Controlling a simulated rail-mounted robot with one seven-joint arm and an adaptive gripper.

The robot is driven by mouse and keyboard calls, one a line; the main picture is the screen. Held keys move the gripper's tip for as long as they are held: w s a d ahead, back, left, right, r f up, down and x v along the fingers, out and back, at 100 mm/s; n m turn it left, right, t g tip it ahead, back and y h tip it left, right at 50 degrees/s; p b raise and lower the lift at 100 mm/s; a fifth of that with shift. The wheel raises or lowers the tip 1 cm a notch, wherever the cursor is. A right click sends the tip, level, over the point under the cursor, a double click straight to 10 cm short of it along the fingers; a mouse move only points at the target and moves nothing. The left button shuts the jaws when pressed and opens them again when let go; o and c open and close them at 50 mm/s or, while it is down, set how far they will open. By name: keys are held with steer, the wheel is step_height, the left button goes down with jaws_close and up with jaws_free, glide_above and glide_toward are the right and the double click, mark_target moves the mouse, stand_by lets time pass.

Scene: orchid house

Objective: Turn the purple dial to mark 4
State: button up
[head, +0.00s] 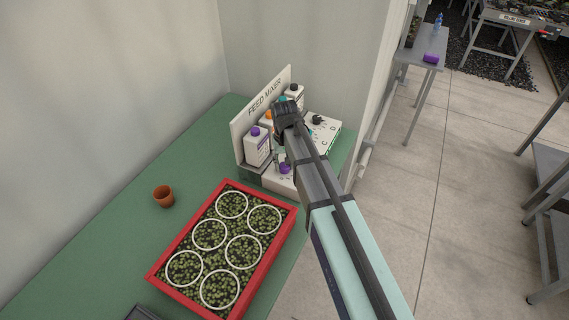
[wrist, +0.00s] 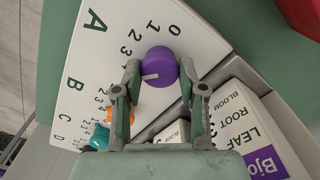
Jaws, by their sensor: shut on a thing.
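The purple dial (wrist: 160,62) is on the white panel marked A, between the two fingertips of my gripper (wrist: 159,70) in the wrist view. The gripper is shut on it. The dial's pale pointer line points left and slightly down, towards the left finger. Marks 0, 1, 2 and 3 show along the scale above and left of the dial. Mark 4 is not clear to see; the left finger covers that part of the scale. In the head view the purple dial (head: 285,169) shows low on the feed mixer, partly behind my arm.
An orange dial (wrist: 122,112) and a teal dial (wrist: 100,137) sit close beside the left finger. White bottles (head: 257,150) stand on the mixer by its sign (head: 265,97). A red tray (head: 161,279) of plants and a terracotta pot (head: 163,196) are on the green bench.

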stand_by(0.4)
steer(key=o, duration=1.1)
steer(key=shift+f, duration=0.1)
steer(key=shift+o, duration=0.2)
step_height(320, 180, up, 12)
